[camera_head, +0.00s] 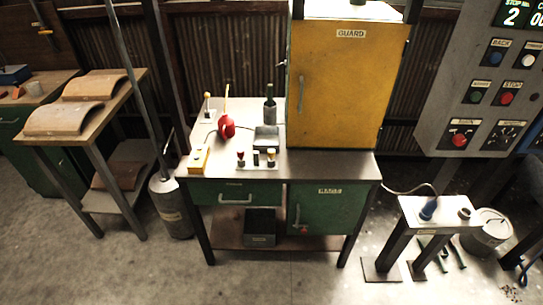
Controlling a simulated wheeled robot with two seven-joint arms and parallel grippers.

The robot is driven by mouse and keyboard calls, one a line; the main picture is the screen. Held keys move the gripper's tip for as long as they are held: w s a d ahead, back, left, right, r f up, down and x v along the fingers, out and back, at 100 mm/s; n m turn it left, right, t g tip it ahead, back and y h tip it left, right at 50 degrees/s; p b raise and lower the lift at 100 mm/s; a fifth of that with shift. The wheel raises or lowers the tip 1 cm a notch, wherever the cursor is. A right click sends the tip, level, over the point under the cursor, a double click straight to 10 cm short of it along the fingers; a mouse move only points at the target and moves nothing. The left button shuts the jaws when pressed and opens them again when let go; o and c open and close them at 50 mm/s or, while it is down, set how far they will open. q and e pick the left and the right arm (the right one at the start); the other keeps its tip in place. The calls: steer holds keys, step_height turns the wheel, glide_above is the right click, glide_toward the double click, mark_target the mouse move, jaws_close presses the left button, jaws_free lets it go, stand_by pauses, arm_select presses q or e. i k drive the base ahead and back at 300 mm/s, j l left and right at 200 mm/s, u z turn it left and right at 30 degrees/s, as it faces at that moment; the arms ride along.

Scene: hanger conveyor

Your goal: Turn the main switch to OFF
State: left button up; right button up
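The grey control panel (432,110) stands at the right of the head view, beside the yellow guard cabinet. In its bottom row are a large red knob on a dark plate (460,139) and a black rotary dial (504,135) with marks around it. The labels above both are too small to read surely, so I cannot tell which is the main switch or how it is set. Neither of my grippers is in view.
The panel also has a blue button (496,57), a green button (475,97), a red stop button (507,98) and a lit display. Below stands a small pedestal (418,209). A workbench with a yellow guard cabinet (346,90) is in the middle. Floor in front is clear.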

mark_target(459, 140)
steer(key=z, duration=1.25)
steer(key=i+l, duration=0.1)
steer(key=l, duration=0.15)
steer(key=i+l+u, duration=0.1)
steer(key=l, duration=0.1)
